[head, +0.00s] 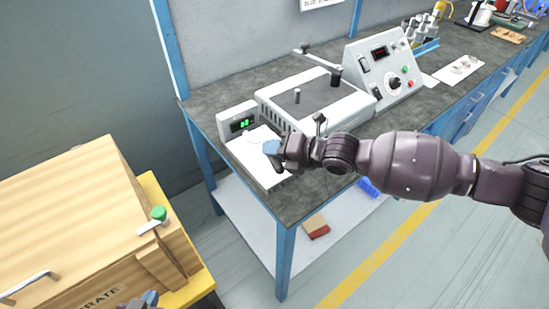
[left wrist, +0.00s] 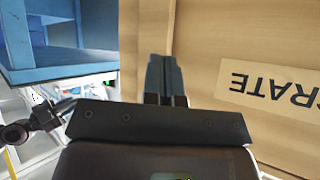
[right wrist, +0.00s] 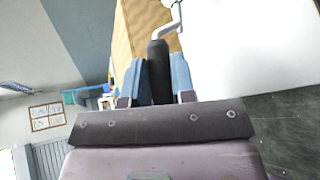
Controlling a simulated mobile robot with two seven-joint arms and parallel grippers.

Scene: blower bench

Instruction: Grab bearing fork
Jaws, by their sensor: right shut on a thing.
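My right gripper (head: 272,148) is over the white plate at the near end of the bench. In the right wrist view its two blue fingers (right wrist: 158,80) are shut on a black handle with a bent pale metal rod at its far end, which looks like the bearing fork (right wrist: 158,62). Its tip is cut off by the frame's top edge. My left gripper (head: 140,300) is at the bottom of the head view in front of the wooden crate. Its fingers (left wrist: 165,76) look closed together with nothing between them.
The white plate (head: 248,160) lies beside a small green-display unit (head: 240,122). A grey heater box (head: 312,98) and a control panel (head: 385,65) stand behind. The wooden crate (head: 75,190) has a green knob (head: 158,213) and a metal handle (head: 25,288). The floor right of the bench is clear.

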